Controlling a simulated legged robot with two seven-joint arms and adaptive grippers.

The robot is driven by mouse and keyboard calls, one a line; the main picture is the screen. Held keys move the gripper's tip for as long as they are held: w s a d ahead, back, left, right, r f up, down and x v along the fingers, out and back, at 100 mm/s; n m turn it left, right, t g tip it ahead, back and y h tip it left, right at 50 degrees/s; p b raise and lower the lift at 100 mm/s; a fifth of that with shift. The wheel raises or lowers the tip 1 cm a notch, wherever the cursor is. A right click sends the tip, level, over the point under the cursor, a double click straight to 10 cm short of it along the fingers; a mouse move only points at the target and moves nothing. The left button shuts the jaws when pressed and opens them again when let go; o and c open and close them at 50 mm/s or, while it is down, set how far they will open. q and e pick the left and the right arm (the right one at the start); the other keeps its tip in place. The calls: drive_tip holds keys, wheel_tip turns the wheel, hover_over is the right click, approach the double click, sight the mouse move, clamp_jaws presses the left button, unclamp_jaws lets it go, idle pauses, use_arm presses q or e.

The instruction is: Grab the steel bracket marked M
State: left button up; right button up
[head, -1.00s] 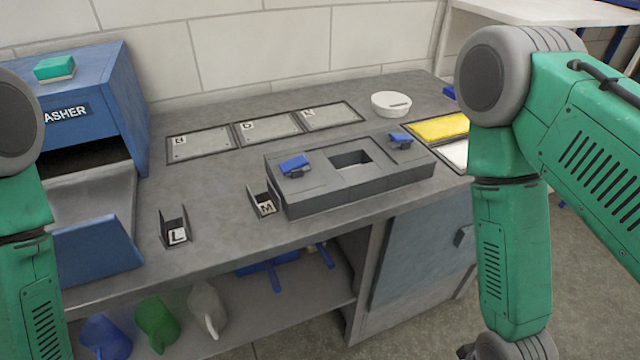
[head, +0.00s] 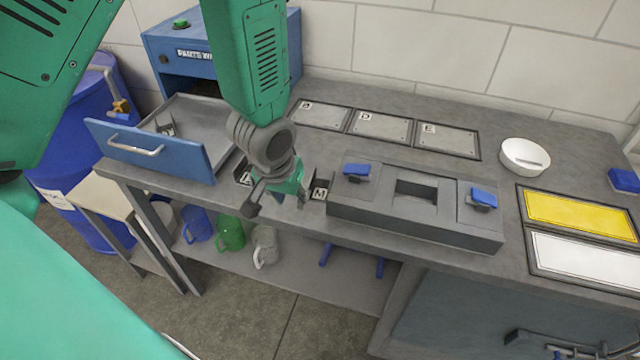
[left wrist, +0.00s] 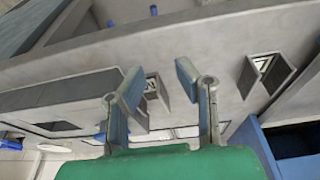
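The steel bracket marked M (head: 320,191) stands on the bench against the left end of the grey fixture block (head: 430,235). My left gripper (head: 291,196) is just left of it in the head view and points down. In the left wrist view the gripper (left wrist: 160,90) is open, with its two fingers apart. A bracket (left wrist: 153,92), seemingly the M one, shows beyond the gap between them; I cannot tell whether anything touches. The other bracket (head: 243,176) is partly hidden behind my left wrist. A dark part, likely my right gripper (head: 560,345), shows at the bottom edge.
The blue washer (head: 165,50) has its tray (head: 205,115) pulled out at left, with a small metal part (head: 165,128) in it. Blue clamps (head: 357,170) sit on the fixture. Lettered plates (head: 380,126) and a white bowl (head: 525,153) lie behind. Jugs (head: 230,232) stand below.

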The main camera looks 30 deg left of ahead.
use_arm(q)
drive_tip(key=n+t, duration=0.1)
approach(311, 178)
drive_tip(key=v, duration=0.2)
drive_tip(key=shift+y, duration=0.4)
drive_tip(key=x, duration=0.8)
drive_tip(key=shift+w+a+f, duration=0.1)
drive_tip(key=shift+a, duration=0.1)
drive_tip(key=f, duration=0.1)
drive_tip(key=w+d+f, duration=0.1)
drive_tip(key=f, duration=0.2)
drive_tip(key=shift+w+d+f, duration=0.15)
drive_tip(key=shift+w+f, duration=0.2)
drive_tip(key=shift+a, duration=0.35)
drive_tip(key=shift+a+f, duration=0.1)
drive_tip(key=shift+a, duration=0.15)
clamp_jaws()
